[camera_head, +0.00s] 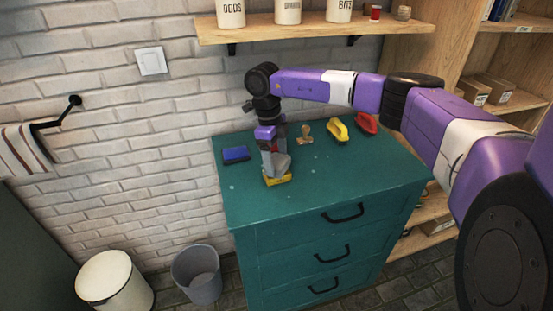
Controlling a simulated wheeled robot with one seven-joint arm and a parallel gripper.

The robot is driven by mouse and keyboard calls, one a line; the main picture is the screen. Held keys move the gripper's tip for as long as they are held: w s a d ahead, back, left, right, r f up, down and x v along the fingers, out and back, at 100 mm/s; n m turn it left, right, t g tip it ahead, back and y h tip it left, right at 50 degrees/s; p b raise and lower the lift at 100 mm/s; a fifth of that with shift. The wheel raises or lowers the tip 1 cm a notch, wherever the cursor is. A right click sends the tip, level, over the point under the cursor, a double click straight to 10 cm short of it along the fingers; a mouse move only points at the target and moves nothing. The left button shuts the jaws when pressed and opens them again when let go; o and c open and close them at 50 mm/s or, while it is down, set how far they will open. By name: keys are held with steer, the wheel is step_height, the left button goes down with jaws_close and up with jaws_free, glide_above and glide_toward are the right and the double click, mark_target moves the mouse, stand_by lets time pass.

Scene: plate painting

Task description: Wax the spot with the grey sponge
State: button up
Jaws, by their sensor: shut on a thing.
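My gripper (274,153) points down over the front left part of the teal cabinet top (330,178). It is shut on a grey piece that I take for the grey sponge (282,164). Right below the grey piece is a flat yellow block (279,179) on the cabinet top. I cannot tell whether the yellow block is part of the held thing or a separate thing under it. Small pale specks (232,187) show on the top; I cannot tell which one is the spot.
A blue block (235,154) lies at the left. A wooden stamp-like piece (305,135), a yellow-handled tool (338,131) and a red one (366,123) lie toward the back. A shelf (310,32) with canisters hangs above. The front right of the top is clear.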

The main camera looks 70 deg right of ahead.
mark_target(276, 160)
steer(key=shift+f, duration=0.6)
stand_by(1.3)
steer(key=shift+r, duration=0.1)
steer(key=shift+r+p, duration=2.05)
steer(key=shift+r, duration=1.4)
steer(key=shift+w+r, duration=0.1)
steer(key=shift+r, duration=0.15)
steer(key=shift+f, duration=0.15)
